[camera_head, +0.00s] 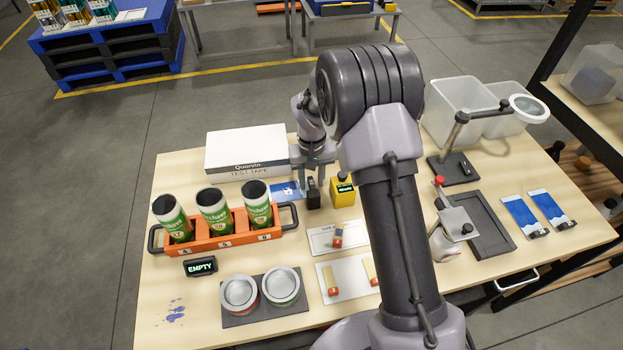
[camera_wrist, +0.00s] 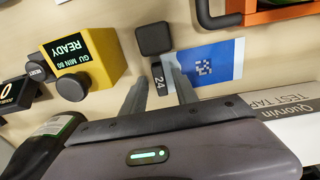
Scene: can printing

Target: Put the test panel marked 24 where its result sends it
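The test panel marked 24 (camera_wrist: 217,58) lies flat on the table, blue and white with a small square pattern. Its black grip (camera_wrist: 155,38) and the dark tag reading 24 are at its left end in the wrist view. The panel also shows in the head view (camera_head: 285,190), partly hidden by my arm. My gripper (camera_wrist: 160,74) is above that end, its two fingers apart on either side of the tag, with nothing visibly clamped. The yellow gloss meter (camera_wrist: 82,60) stands beside the panel; its screen reads GU MIN 80, READY.
A white Quorvin test tape box (camera_head: 247,150) is behind the panel. An orange carrier (camera_head: 232,236) with three green cans stands at left. A display (camera_head: 201,266) reads EMPTY. White cards (camera_head: 347,278) lie in front. Two more blue-white panels (camera_head: 522,214) and clear bins (camera_head: 457,104) are at right.

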